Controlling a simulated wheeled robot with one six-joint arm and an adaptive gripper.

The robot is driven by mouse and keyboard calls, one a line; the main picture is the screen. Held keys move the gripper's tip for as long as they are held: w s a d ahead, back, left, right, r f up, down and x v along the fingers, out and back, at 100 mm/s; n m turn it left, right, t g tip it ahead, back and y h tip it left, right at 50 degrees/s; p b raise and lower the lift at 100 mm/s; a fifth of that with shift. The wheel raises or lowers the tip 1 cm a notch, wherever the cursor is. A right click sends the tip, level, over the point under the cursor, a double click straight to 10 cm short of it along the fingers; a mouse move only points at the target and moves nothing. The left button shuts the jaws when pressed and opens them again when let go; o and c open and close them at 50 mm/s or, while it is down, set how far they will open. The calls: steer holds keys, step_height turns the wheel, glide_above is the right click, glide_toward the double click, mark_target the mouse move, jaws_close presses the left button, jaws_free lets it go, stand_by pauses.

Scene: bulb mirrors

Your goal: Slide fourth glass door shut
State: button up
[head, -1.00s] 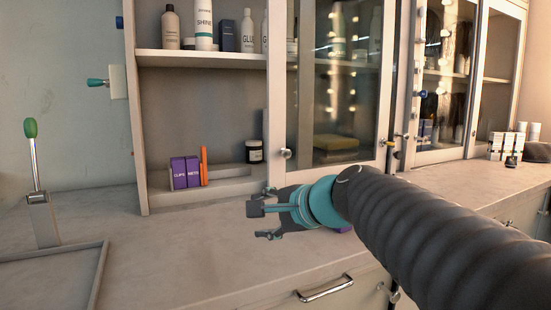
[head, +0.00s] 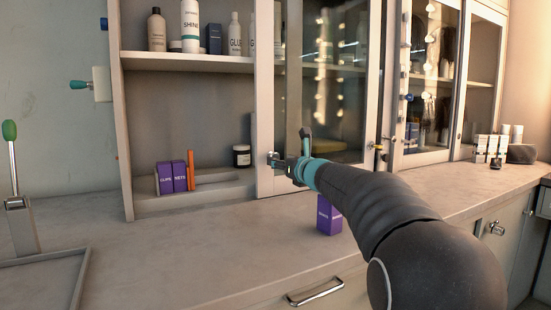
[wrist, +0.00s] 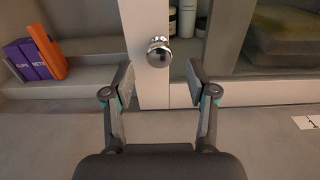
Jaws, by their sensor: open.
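The sliding glass door with a pale frame (head: 265,100) covers the middle of the wall cabinet. The left part of the cabinet stands open. A round metal knob (wrist: 158,52) sits low on the door's left stile in the wrist view; in the head view my gripper largely covers that spot. My gripper (head: 276,162) is at the knob's height in the head view. In the wrist view my gripper (wrist: 160,85) is open, its two fingers on either side below the knob in the picture. I see no contact with the knob.
Purple boxes (head: 172,178) and an orange item (head: 190,170) stand on the low shelf at left, with a dark jar (head: 242,156) nearer the door. A purple box (head: 328,215) stands on the counter below my arm. Bottles (head: 190,26) fill the upper shelf.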

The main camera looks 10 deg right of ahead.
steer(key=shift+p+x, duration=0.4)
steer(key=shift+x, duration=1.8)
jaws_close()
